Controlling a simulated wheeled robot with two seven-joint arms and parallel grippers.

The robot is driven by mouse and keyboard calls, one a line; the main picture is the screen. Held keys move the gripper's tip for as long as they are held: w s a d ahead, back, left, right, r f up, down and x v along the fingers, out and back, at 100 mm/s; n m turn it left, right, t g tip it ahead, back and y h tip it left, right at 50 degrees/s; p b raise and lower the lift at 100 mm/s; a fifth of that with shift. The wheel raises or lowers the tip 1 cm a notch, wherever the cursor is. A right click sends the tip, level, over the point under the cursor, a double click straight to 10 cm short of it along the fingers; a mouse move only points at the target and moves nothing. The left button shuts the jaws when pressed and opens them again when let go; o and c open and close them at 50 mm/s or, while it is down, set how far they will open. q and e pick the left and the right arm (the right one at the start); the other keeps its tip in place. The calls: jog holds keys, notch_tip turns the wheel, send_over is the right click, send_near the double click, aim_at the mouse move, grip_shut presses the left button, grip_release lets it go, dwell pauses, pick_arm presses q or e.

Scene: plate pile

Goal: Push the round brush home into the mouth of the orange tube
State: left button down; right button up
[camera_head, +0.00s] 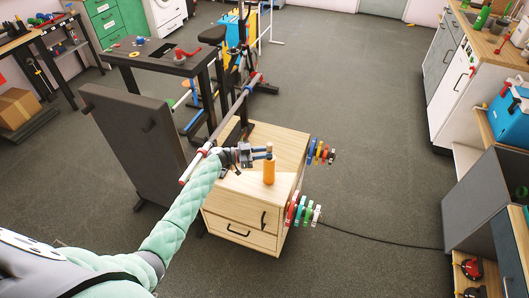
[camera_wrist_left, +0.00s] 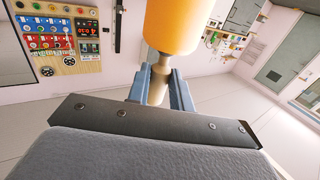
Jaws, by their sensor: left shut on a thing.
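The orange tube (camera_head: 269,173) stands upright on the light wooden cabinet top (camera_head: 240,184). The round brush (camera_head: 269,147) is upright directly above it, with its tan handle showing. My left gripper (camera_head: 267,154) comes in from the left and is shut on the brush just above the tube. In the left wrist view, the blue fingers (camera_wrist_left: 160,88) clasp the tan brush handle (camera_wrist_left: 161,74), and the orange tube (camera_wrist_left: 176,24) is close by at the top. The handle's line meets the tube mouth; the bristles are hidden, so I cannot tell how deep they sit. My right gripper is not in view.
A long bar (camera_head: 237,108) runs behind my left forearm. A dark grey panel (camera_head: 135,137) stands at left. The floor (camera_head: 380,190) at right is open.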

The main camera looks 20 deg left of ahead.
pick_arm(q)
jog(key=shift+f+b, duration=0.45)
jog(key=shift+f, duration=0.5)
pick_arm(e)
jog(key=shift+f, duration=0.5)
pick_arm(q)
jog(key=c, duration=1.2)
grip_release()
jog(key=shift+o, duration=0.2)
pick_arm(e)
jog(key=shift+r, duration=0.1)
pick_arm(q)
jog(key=shift+r+b, duration=0.35)
jog(key=shift+r, duration=0.1)
jog(key=s+d+r+b, duration=0.2)
jog(key=d+r+b, duration=0.1)
jog(key=d+r, duration=0.7)
jog(key=shift+s+d+b, duration=0.35)
jog(key=shift+d, duration=0.3)
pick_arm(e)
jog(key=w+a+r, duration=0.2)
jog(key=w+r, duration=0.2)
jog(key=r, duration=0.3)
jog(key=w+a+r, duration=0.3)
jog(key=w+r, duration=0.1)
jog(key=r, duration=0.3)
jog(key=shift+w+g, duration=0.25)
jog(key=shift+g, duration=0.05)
pick_arm(q)
jog(key=shift+r, duration=0.1)
